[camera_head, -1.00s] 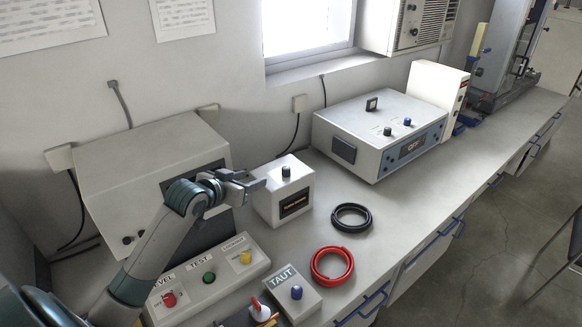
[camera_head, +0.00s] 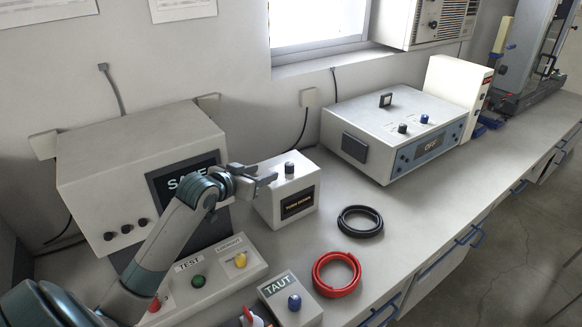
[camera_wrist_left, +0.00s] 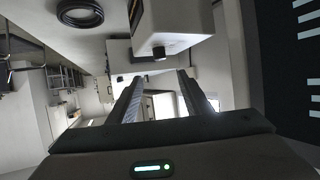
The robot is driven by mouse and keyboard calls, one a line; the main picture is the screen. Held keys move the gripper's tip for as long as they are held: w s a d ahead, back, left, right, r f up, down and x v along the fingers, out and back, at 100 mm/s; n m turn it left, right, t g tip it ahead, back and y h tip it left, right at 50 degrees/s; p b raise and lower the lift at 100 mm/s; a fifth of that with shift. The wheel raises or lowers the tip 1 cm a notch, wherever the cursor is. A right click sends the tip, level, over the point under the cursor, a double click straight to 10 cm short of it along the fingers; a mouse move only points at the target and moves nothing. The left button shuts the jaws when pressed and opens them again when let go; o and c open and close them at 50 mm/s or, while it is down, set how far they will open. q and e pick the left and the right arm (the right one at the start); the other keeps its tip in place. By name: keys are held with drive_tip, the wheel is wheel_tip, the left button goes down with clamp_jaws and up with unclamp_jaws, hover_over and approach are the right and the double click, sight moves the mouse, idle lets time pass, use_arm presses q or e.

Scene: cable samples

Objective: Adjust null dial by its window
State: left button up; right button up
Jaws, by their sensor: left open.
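The null dial appears to be the black knob (camera_head: 289,168) on top of a small white box (camera_head: 270,204). The box's front has a dark window (camera_head: 298,203) with small amber lettering that I cannot read surely. My left gripper (camera_head: 268,179) is open and empty at the box's left upper edge, beside the knob and apart from it. In the left wrist view the picture is upside down; the knob (camera_wrist_left: 160,53) hangs from the box (camera_wrist_left: 176,28) beyond and between the open fingers (camera_wrist_left: 162,82). My right gripper is out of view.
A large grey cabinet with a screen (camera_head: 160,188) partly reading SAFE stands left, behind my arm. A button panel (camera_head: 208,286), a TAUT box (camera_head: 276,288), a red coil (camera_head: 337,290) and a black coil (camera_head: 343,226) lie in front. A white instrument reading OFF (camera_head: 365,105) stands right.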

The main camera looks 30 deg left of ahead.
sight(289, 164)
use_arm(q)
drive_tip(key=shift+s+r, duration=0.1)
drive_tip(key=p+x, duration=0.3)
drive_tip(key=x, duration=1.4)
drive_tip(key=shift+w+d+p, duration=0.1)
drive_tip(key=shift+w+p, duration=0.15)
drive_tip(key=shift+p, duration=0.15)
drive_tip(key=shift+c, duration=0.7)
drive_tip(key=c, duration=0.9)
